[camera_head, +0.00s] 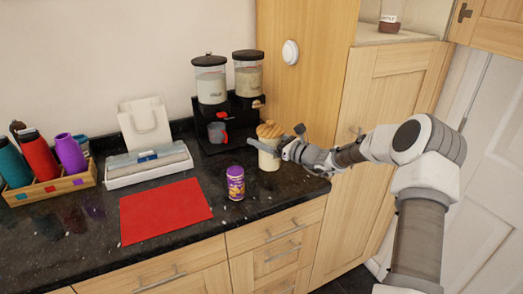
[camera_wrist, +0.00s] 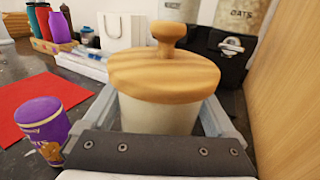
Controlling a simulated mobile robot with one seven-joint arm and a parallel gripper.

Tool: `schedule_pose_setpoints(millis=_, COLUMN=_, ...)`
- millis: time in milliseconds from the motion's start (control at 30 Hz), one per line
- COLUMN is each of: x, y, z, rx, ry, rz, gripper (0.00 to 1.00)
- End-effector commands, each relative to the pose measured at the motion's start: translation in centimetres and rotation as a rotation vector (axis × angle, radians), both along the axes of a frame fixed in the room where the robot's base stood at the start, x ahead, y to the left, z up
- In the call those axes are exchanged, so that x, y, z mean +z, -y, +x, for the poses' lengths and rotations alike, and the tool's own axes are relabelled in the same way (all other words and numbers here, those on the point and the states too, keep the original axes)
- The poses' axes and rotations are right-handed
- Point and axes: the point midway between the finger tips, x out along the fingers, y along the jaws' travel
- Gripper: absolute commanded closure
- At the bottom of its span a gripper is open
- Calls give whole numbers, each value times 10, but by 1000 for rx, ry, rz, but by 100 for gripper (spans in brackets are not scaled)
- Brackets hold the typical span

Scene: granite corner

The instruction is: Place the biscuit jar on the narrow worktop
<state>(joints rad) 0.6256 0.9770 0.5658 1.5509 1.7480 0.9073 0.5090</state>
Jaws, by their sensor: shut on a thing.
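The biscuit jar (camera_head: 268,158), cream with a round wooden knobbed lid, is upright near the right end of the dark granite worktop (camera_head: 265,200). My gripper (camera_head: 273,142) reaches in from the right and is shut on the jar. In the wrist view, the jar (camera_wrist: 158,117) is between the grey fingers, with its lid above them. Its base is hidden there, and I cannot tell whether it touches the worktop.
A purple canister (camera_head: 235,183) stands just left of the jar, beside a red mat (camera_head: 165,211). A tall wooden cabinet (camera_head: 303,80) bounds the right. Bottles in a wooden crate (camera_head: 50,189) stand far left.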

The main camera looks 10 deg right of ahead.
Motion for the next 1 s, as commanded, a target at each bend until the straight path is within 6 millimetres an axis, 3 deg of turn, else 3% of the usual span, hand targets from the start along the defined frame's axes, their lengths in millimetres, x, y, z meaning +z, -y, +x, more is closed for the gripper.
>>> schedule_pose_setpoints(millis=333, x=-36, y=0, z=0, rx=1, ry=4, rz=2, gripper=100)
schedule_pose_setpoints(millis=667, x=-40, y=0, z=0, rx=1, ry=5, rz=1, gripper=100)
schedule_pose_setpoints(millis=700, x=-41, y=0, z=0, rx=1, ry=1, rz=-1, gripper=5)
schedule_pose_setpoints(millis=733, x=-41, y=0, z=0, rx=1, ry=1, rz=-1, gripper=0)
schedule_pose_setpoints(millis=1000, x=-39, y=0, z=0, rx=1, ry=2, rz=-1, gripper=0)
